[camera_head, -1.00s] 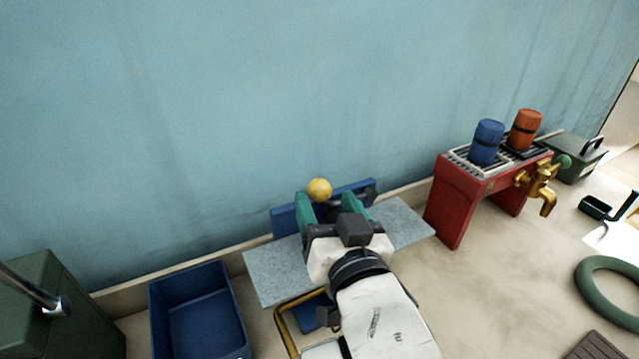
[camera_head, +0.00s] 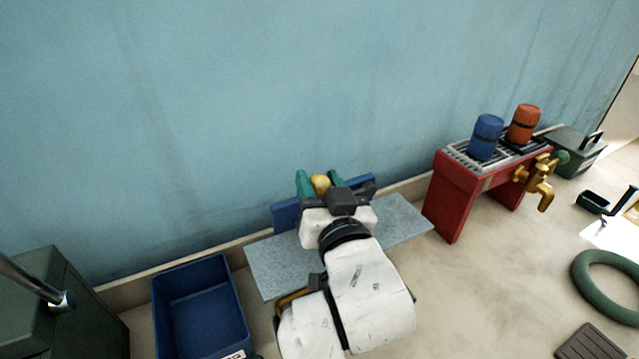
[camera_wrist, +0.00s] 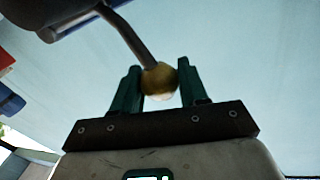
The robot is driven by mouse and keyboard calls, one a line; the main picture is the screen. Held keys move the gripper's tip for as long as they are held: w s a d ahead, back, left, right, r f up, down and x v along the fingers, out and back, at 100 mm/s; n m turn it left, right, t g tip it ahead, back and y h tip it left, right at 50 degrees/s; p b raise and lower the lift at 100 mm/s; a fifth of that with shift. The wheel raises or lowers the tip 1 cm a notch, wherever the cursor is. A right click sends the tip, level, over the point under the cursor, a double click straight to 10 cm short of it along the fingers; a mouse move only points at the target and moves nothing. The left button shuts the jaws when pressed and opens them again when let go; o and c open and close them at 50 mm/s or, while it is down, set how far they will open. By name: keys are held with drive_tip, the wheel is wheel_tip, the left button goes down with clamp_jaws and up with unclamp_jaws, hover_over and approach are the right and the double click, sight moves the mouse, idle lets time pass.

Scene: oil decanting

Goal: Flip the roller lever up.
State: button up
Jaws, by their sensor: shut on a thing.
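The roller lever shows in the wrist view as a dark rod (camera_wrist: 128,36) ending in a yellow ball knob (camera_wrist: 159,80). The rod runs from a dark rounded body (camera_wrist: 58,14) at the upper left. My gripper (camera_wrist: 160,84) has its two green fingers on either side of the knob, shut on it. In the head view the yellow knob (camera_head: 320,184) shows between the fingers of my gripper (camera_head: 319,182), in front of a blue backing (camera_head: 285,217). My gripper and arm hide most of the lever and its mount there.
A grey speckled slab (camera_head: 270,268) lies under my gripper. A blue bin (camera_head: 200,310) stands at lower left. A red stand (camera_head: 455,195) with a blue canister (camera_head: 486,137), an orange canister (camera_head: 524,123) and a brass tap (camera_head: 540,182) stands right. The blue wall (camera_head: 300,90) is close behind.

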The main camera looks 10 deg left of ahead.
clamp_jaws()
drive_tip(key=shift+r, duration=0.1)
